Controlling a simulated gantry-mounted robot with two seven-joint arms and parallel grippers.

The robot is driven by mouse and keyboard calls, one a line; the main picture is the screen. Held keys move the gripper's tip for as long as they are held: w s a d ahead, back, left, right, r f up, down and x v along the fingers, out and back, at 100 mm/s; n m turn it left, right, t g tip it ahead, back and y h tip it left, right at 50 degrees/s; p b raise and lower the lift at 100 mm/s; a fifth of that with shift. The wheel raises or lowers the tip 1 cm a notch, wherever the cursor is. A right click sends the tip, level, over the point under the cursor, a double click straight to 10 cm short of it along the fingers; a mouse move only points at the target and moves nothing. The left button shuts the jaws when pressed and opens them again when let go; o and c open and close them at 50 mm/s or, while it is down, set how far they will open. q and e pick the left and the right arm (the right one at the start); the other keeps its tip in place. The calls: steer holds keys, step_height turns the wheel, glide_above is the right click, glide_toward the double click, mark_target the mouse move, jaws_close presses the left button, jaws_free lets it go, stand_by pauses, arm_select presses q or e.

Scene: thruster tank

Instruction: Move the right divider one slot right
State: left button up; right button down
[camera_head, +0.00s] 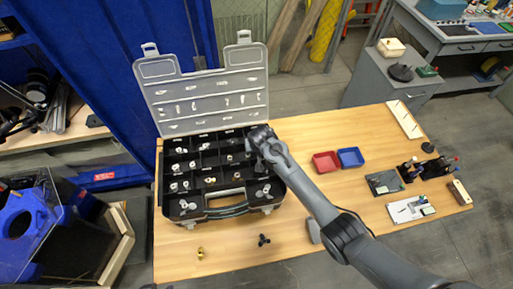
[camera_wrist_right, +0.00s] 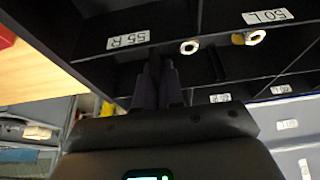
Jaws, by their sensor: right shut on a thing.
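The open black organizer case (camera_head: 215,212) lies on the wooden bench with its clear lid raised behind it. Dark dividers split it into compartments that hold small metal fittings. My right gripper (camera_head: 258,142) is over the back right part of the case. In the right wrist view the fingers of my right gripper (camera_wrist_right: 158,75) reach down into the case beside the label "55 R". They are shut on a thin dark divider, mostly hidden between them. Another upright dark edge (camera_wrist_right: 217,65) stands just right of the fingers. My left gripper is not in view.
A red bin (camera_head: 326,162) and a blue bin (camera_head: 350,157) stand right of the case. A brass fitting (camera_head: 200,253) and a black knob (camera_head: 264,240) lie in front of it. The raised lid (camera_head: 205,100) stands close behind my right gripper.

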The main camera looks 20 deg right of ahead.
steer(key=shift+f, duration=0.2)
steer(key=shift+f, duration=0.35)
steer(key=shift+f, duration=0.15)
steer(key=shift+f+b, duration=0.15)
steer(key=shift+b, duration=0.15)
steer(key=shift+f, duration=0.45)
stand_by(0.4)
steer(key=c, duration=1.2)
jaws_free()
